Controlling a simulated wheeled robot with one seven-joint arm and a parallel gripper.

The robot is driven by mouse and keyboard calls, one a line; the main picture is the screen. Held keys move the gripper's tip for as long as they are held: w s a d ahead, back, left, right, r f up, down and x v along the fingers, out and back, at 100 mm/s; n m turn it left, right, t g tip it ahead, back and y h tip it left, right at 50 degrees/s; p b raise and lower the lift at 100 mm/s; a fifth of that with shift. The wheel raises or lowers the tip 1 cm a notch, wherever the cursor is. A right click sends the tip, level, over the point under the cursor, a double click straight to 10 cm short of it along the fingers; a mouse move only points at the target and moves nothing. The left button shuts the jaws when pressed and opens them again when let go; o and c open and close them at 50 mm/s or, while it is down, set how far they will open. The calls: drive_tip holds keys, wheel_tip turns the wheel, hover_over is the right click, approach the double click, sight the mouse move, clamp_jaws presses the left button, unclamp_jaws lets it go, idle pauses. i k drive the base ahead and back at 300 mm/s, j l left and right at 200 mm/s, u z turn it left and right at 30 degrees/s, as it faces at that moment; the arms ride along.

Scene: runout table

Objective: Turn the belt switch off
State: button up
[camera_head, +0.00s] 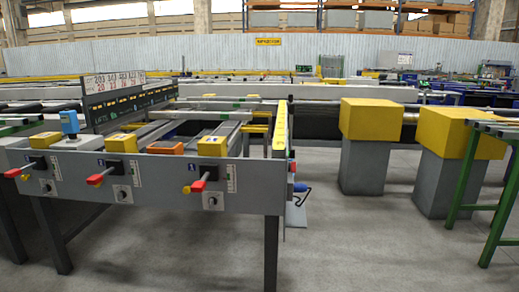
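A long grey control panel (150,185) runs along the front of the runout table. A small red part (292,167) and a blue handle (301,190) show at the panel's right end. I cannot tell which is the belt switch, or its setting. My gripper is not in view.
Two yellow-topped grey pillars (362,165) (437,184) and a green frame (470,175) stand at right. The grey floor (350,250) in front is clear.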

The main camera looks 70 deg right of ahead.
sight(292, 168)
drive_tip(key=z, duration=1.8)
drive_tip(key=i+l+z, duration=0.1)
drive_tip(key=l, duration=1.2)
drive_tip(key=i+z, duration=0.45)
drive_tip(key=i, duration=0.3)
drive_tip(key=l, duration=0.05)
